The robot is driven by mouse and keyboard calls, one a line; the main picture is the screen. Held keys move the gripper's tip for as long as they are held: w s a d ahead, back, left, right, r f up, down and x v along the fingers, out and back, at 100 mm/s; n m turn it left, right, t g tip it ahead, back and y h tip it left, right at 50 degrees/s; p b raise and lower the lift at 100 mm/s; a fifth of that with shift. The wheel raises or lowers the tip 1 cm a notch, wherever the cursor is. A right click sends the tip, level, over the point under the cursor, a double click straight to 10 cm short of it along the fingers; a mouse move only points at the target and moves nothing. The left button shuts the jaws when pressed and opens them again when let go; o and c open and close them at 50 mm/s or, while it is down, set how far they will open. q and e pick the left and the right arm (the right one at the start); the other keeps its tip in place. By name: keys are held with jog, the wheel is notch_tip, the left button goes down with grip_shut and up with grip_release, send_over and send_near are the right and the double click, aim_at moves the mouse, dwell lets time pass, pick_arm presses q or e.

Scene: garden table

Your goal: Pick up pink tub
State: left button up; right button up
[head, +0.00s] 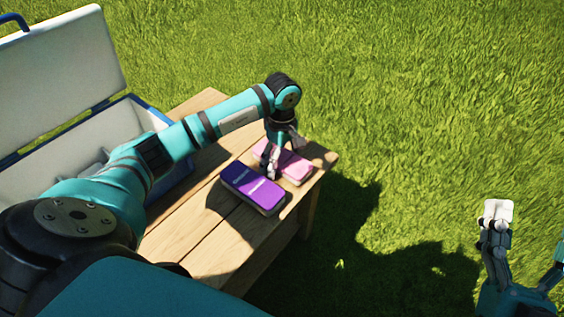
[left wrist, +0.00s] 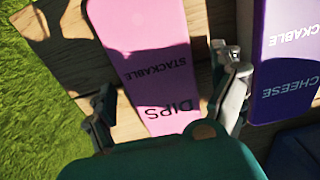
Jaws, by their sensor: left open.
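The pink tub (head: 296,168) lies flat near the table's far right corner. In the left wrist view the pink tub (left wrist: 150,50) reads "STACKABLE DIPS". My left gripper (head: 281,160) is open and points down over the tub, partly hiding it. In the left wrist view its fingers (left wrist: 165,95) are one on each side of the tub's near end, with no clear contact. My right gripper (head: 527,238) is off the table at the lower right, fingers spread and empty.
A purple tub (head: 253,188) lies close beside the pink one, and one left finger is in the narrow gap between them (left wrist: 290,60). An open white cooler box (head: 62,62) with blue edges stands at the left of the wooden table (head: 235,240). Grass surrounds it.

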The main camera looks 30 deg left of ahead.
pick_arm(q)
jog(key=shift+c, duration=0.4)
jog(key=c, duration=1.3)
